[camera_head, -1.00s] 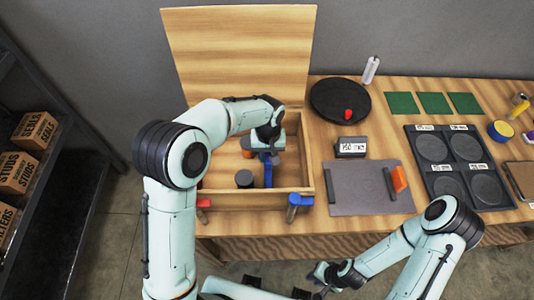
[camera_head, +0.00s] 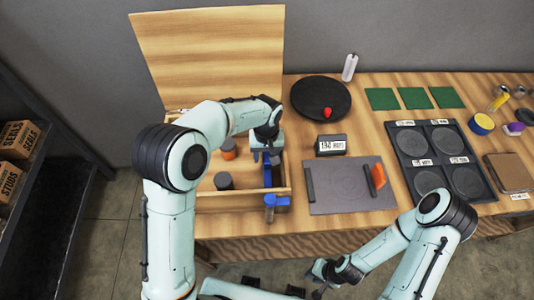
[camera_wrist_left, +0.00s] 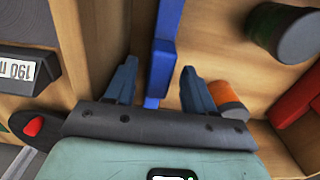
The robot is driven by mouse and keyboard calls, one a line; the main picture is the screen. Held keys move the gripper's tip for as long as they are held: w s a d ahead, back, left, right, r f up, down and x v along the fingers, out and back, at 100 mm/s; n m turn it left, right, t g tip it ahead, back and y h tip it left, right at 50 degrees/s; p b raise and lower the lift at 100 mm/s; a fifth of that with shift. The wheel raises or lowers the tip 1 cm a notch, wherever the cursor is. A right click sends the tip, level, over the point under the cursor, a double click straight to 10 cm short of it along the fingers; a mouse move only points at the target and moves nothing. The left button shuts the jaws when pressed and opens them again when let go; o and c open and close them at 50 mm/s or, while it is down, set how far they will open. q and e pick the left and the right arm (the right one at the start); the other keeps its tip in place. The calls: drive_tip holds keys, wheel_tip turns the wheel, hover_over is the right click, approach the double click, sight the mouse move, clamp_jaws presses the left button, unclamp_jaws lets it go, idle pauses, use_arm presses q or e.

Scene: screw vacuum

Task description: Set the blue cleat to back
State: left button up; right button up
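The blue cleat is not labelled; a blue upright bar (camera_head: 267,178) stands inside the open wooden box (camera_head: 240,201), near its right wall. Another blue part (camera_head: 270,205) sits at the box's front edge; I cannot tell which is the cleat. My left gripper (camera_head: 266,156) points down into the box at its right side. In the left wrist view, its two fingers (camera_wrist_left: 160,84) are apart with the blue bar (camera_wrist_left: 166,40) between them, and a gap shows on both sides. My right gripper (camera_head: 318,277) hangs in front of the table; its fingers are too small to judge.
A dark cylinder (camera_head: 223,181) and an orange-topped one (camera_head: 228,148) stand in the box. The box's lid (camera_head: 210,55) is raised behind. A labelled black block (camera_head: 331,145), a grey board (camera_head: 345,190) and a round black plate (camera_head: 320,97) lie to the right.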

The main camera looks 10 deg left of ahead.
use_arm(q)
wheel_tip(320, 180, up, 13)
drive_tip(key=p, duration=0.1)
drive_tip(key=shift+r, duration=0.2)
use_arm(e)
drive_tip(key=shift+w+r, duration=0.75)
use_arm(q)
drive_tip(key=shift+c, duration=0.3)
